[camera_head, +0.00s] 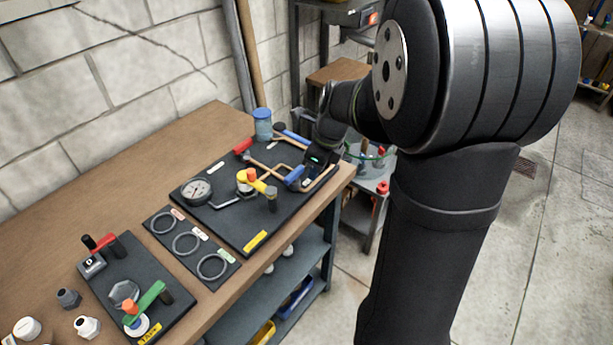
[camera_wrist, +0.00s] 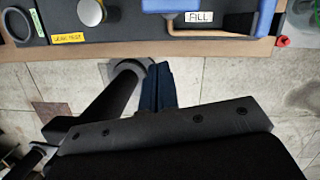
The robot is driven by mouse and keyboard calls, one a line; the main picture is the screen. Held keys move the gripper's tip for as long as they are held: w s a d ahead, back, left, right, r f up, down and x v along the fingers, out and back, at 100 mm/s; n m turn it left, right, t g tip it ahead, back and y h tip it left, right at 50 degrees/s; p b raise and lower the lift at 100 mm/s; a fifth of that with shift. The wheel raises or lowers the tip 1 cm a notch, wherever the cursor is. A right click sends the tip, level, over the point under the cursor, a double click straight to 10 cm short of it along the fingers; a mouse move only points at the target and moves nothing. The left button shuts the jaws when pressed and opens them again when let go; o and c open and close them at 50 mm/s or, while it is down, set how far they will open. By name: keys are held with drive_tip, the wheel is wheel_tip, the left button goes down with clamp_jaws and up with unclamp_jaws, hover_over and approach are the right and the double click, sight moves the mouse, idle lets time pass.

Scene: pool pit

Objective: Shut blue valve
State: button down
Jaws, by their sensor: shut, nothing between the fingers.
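The blue valve handle (camera_head: 294,175) is on the right part of the black pipe board (camera_head: 225,222), close to the table's front right edge. A blue handle also shows at the top of the wrist view (camera_wrist: 172,5), left of a white label reading FILL. My gripper (camera_head: 311,168) is right beside the blue handle in the head view, and my arm partly covers that corner. In the wrist view my gripper (camera_wrist: 159,68) is shut and empty, with the fingertips below the board's edge in the picture and apart from the handle. Contact is unclear in the head view.
The board also carries a gauge (camera_head: 197,191), a yellow valve handle (camera_head: 262,187), a red handle (camera_head: 242,146) and copper pipes. A blue jar (camera_head: 263,124) stands behind. A ring board (camera_head: 189,246) and a second valve board (camera_head: 118,262) lie left. Open floor lies beyond the table edge.

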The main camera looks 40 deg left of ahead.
drive_tip(key=v, duration=0.5)
drive_tip(key=shift+s+d+r, duration=0.1)
drive_tip(key=shift+s, duration=0.1)
idle(0.3)
drive_tip(key=w+a+f+n, duration=0.1)
drive_tip(key=f+n, duration=0.1)
drive_tip(key=w+a+f+n+h, duration=0.1)
drive_tip(key=a+f+n, duration=0.1)
drive_tip(key=f, duration=0.1)
drive_tip(key=w+a+f+n, duration=0.1)
drive_tip(key=w+f+n, duration=0.1)
drive_tip(key=n, duration=0.1)
drive_tip(key=shift+a+f+g, duration=0.35)
drive_tip(key=shift+f+g, duration=0.05)
drive_tip(key=w+n, duration=0.1)
drive_tip(key=a+n, duration=0.1)
drive_tip(key=n, duration=0.1)
drive_tip(key=shift+w+f+g+h, duration=0.15)
drive_tip(key=shift+w+g+h, duration=0.15)
drive_tip(key=shift+w+h, duration=0.1)
drive_tip(key=n, duration=0.1)
drive_tip(key=w+a+n, duration=0.1)
drive_tip(key=n, duration=0.1)
drive_tip(key=w+n+h, duration=0.1)
drive_tip(key=n, duration=0.1)
drive_tip(key=shift+w+a+f+g, duration=0.2)
drive_tip(key=shift+f+g, duration=0.1)
drive_tip(key=v, duration=0.8)
